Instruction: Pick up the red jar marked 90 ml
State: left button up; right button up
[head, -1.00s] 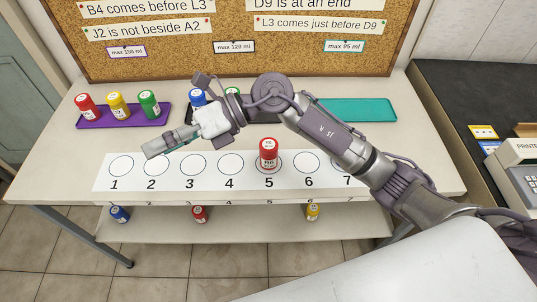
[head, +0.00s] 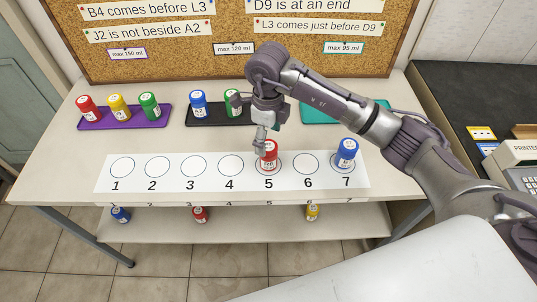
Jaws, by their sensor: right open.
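A red jar (head: 269,157) with a white lower label stands upright on circle 5 of the numbered strip. A second red jar (head: 87,108) stands at the left end of the purple tray (head: 135,123). A third red jar (head: 200,214) stands on the lower shelf. The labels are too small to read, so I cannot tell which is marked 90 ml. My right gripper (head: 262,147) is open and points down right at the jar on circle 5, partly overlapping its top left. I cannot tell whether it touches the jar. My left gripper is not in view.
A blue jar (head: 346,152) stands on circle 7. Yellow (head: 119,107) and green (head: 149,105) jars share the purple tray. A blue jar (head: 199,103) and a green jar (head: 232,102) stand on the black tray (head: 205,122). My right arm partly covers the teal tray (head: 318,115). The other circles are empty.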

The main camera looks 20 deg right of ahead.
aim_at(268, 146)
jog(key=f, duration=0.1)
jog(key=f+p, duration=0.1)
jog(key=f, duration=0.2)
jog(key=shift+s+f+p, duration=0.3)
jog(key=shift+f, duration=0.65)
jog(key=c, duration=1.3)
jog(key=shift+w, duration=0.1)
